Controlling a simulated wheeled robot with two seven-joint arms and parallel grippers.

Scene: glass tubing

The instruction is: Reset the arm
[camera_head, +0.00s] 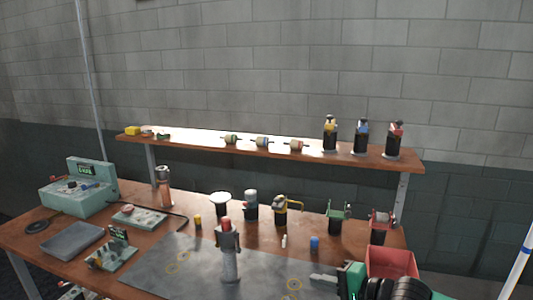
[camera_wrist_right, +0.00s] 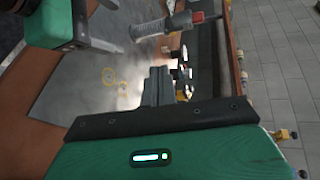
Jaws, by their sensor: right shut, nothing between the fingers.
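My right gripper (camera_head: 323,277) is low at the right front of the grey mat (camera_head: 200,282) in the head view. Its pale fingers point left, together and empty. In the wrist view its fingers (camera_wrist_right: 158,88) also lie side by side with nothing between them. Another green and black gripper body, which looks like my left one, shows at the upper left of the wrist view with grey fingers (camera_wrist_right: 106,46); its opening is unclear. My left gripper does not show in the head view.
A grey upright device with a red top (camera_head: 229,250) stands on the mat. Several tools on black stands line the table's back, near a blue cap (camera_head: 314,244). A red bin (camera_head: 390,262) is close behind my right gripper. A wooden shelf (camera_head: 200,141) runs above.

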